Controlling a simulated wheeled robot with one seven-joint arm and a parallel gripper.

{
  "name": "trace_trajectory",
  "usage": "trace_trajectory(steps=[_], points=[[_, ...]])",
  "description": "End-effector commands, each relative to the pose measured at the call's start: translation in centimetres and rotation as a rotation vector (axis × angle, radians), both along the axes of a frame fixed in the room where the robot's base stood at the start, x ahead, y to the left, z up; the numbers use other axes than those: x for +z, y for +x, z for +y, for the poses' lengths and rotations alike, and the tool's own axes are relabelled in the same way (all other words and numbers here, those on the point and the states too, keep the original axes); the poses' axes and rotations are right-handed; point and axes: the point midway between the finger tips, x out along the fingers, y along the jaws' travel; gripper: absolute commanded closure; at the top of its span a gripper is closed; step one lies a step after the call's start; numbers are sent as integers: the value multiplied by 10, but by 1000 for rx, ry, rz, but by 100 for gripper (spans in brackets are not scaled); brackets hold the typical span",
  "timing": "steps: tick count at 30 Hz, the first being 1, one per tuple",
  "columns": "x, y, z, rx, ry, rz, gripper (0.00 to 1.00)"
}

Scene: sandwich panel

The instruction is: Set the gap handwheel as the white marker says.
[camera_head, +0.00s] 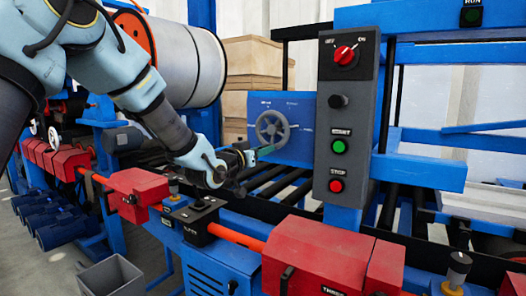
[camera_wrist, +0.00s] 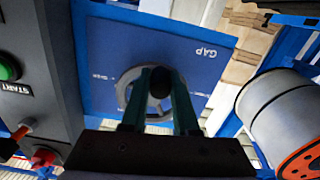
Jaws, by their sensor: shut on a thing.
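The gap handwheel (camera_head: 272,127) is a grey spoked wheel on a blue panel (camera_head: 308,148). In the wrist view the wheel (camera_wrist: 125,92) is partly hidden behind my fingers, and the panel (camera_wrist: 115,45) carries the word GAP. Small white marks and lettering surround the wheel. They are too small to read, and I cannot tell which one is the white marker. My gripper (camera_head: 270,150) reaches the wheel's lower edge. In the wrist view my gripper's green fingers (camera_wrist: 160,95) are shut on a dark knob (camera_wrist: 160,80) in front of the wheel.
A grey control box (camera_head: 345,115) with a red selector, a green START button and a red STOP button stands just right of the panel. A large white roll (camera_head: 180,60) hangs at upper left. Red housings (camera_head: 320,255) and black rollers (camera_head: 285,185) lie below.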

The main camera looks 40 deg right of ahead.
Motion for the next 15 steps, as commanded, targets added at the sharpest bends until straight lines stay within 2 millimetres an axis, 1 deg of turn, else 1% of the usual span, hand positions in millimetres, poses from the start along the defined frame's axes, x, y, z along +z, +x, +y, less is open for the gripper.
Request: trace_trajectory(steps=[8,15], points=[[-1,-2,0,1,-10,44,100],[-1,-9,-2,1,-49,186,100]])
